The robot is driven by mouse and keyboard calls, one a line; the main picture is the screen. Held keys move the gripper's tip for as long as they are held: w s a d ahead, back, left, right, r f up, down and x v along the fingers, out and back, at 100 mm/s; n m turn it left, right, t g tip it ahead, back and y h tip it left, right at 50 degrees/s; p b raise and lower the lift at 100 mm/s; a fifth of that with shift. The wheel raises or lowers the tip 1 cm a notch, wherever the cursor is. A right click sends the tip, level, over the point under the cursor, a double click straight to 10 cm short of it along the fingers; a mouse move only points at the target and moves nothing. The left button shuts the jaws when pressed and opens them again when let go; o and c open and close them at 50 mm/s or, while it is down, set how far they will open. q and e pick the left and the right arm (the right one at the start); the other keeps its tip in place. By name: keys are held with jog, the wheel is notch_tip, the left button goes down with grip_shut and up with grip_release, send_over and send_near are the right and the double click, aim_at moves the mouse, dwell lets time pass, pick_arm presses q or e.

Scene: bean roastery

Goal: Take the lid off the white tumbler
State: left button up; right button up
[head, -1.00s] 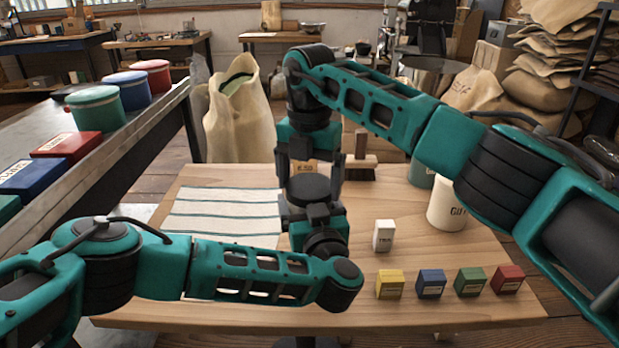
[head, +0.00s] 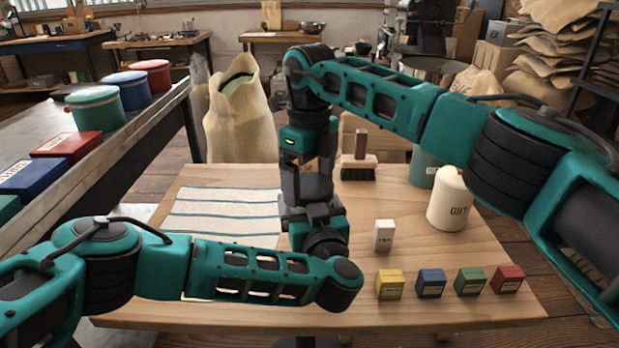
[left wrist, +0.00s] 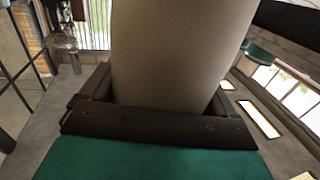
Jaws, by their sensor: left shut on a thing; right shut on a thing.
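The white tumbler (left wrist: 180,45) fills the middle of the left wrist view as a pale, slightly tapered cylinder. My left gripper (left wrist: 155,100) is shut on it there. In the head view my left gripper (head: 311,212) is low in the middle, above the table. My right gripper (head: 308,175) comes down from above and meets it closely. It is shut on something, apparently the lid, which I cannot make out. A dark round piece shows between the grippers; I cannot tell whether it is lid or gripper. The tumbler's body is hidden in the head view.
Yellow (head: 390,285), blue (head: 431,284), green (head: 470,282) and red (head: 508,280) boxes line the front right.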

jog(key=shift+n, duration=0.8)
jog(key=o, duration=0.8)
